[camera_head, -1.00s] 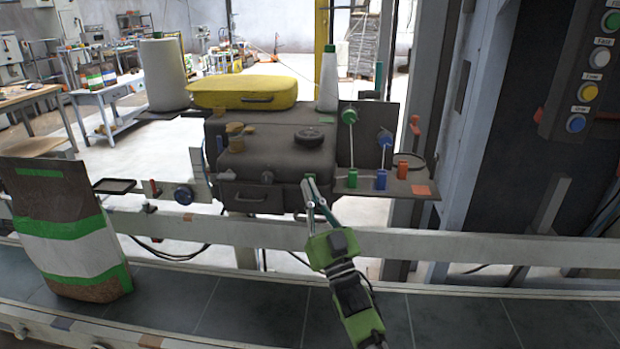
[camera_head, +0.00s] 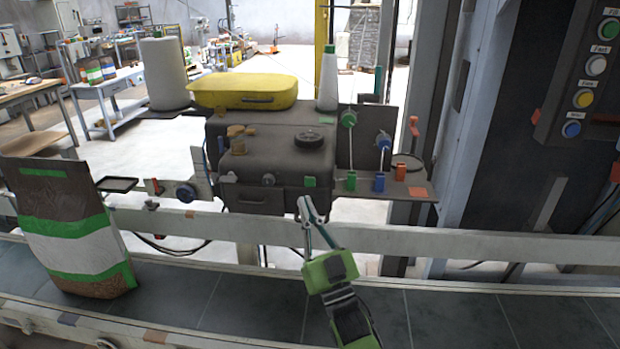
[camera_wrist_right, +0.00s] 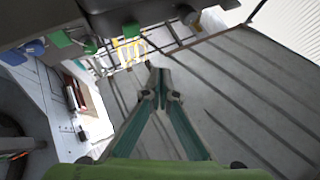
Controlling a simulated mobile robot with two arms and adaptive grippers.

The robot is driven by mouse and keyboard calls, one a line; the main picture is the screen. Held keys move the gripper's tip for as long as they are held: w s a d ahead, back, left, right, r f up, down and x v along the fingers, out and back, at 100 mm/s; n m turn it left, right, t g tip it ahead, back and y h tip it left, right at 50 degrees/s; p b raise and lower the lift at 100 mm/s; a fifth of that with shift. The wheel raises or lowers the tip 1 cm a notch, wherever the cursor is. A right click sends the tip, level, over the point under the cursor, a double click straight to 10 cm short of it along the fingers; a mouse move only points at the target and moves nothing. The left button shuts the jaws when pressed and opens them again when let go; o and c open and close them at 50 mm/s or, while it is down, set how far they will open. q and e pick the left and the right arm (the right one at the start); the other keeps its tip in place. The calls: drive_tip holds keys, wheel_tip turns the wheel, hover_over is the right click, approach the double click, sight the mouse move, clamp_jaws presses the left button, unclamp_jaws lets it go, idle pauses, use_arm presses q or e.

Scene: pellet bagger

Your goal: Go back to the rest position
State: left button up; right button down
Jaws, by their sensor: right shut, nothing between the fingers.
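My right gripper (camera_head: 306,204) is in the head view, just below and in front of the dark sewing machine (camera_head: 280,160). Its fingers are shut with nothing between them. In the right wrist view, the fingertips (camera_wrist_right: 158,78) meet over a grey floor area. My left gripper does not show in either view.
A pale rail (camera_head: 400,240) runs across, in front of the machine. A brown, green and white bag (camera_head: 70,228) stands on the dark conveyor (camera_head: 430,318) at left. A thread cone (camera_head: 329,82) and yellow cover (camera_head: 225,90) sit at the back. A button panel (camera_head: 590,75) is at right.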

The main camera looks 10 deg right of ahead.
drive_tip(key=shift+s+a, duration=0.1)
drive_tip(key=shift+s, duration=0.25)
drive_tip(key=s+d+f+g+h, duration=0.1)
drive_tip(key=s+f+g, duration=0.15)
drive_tip(key=f, duration=0.95)
drive_tip(key=s+d+f+m+g+h, duration=0.1)
drive_tip(key=f+g, duration=0.2)
drive_tip(key=f, duration=0.9)
drive_tip(key=s+d+f+g+h, duration=0.1)
drive_tip(key=s+f+g, duration=0.15)
drive_tip(key=f, duration=0.95)
drive_tip(key=s+d+f+g+h, duration=0.1)
drive_tip(key=s+d+f+g, duration=0.15)
drive_tip(key=s+f, duration=0.6)
drive_tip(key=s+d+f+g+h, duration=0.15)
drive_tip(key=s+f+g, duration=0.35)
drive_tip(key=f, duration=0.7)
drive_tip(key=s+d+f+g, duration=0.2)
drive_tip(key=s+f, duration=0.3)
drive_tip(key=s, duration=0.7)
drive_tip(key=s+d+f+g+h, duration=0.1)
drive_tip(key=s+d+f+g, duration=0.2)
drive_tip(key=s, duration=0.9)
drive_tip(key=s+d+f+g, duration=0.2)
drive_tip(key=s+f, duration=0.5)
drive_tip(key=s, duration=0.6)
drive_tip(key=shift+d+g, duration=0.35)
drive_tip(key=shift+d, duration=0.45)
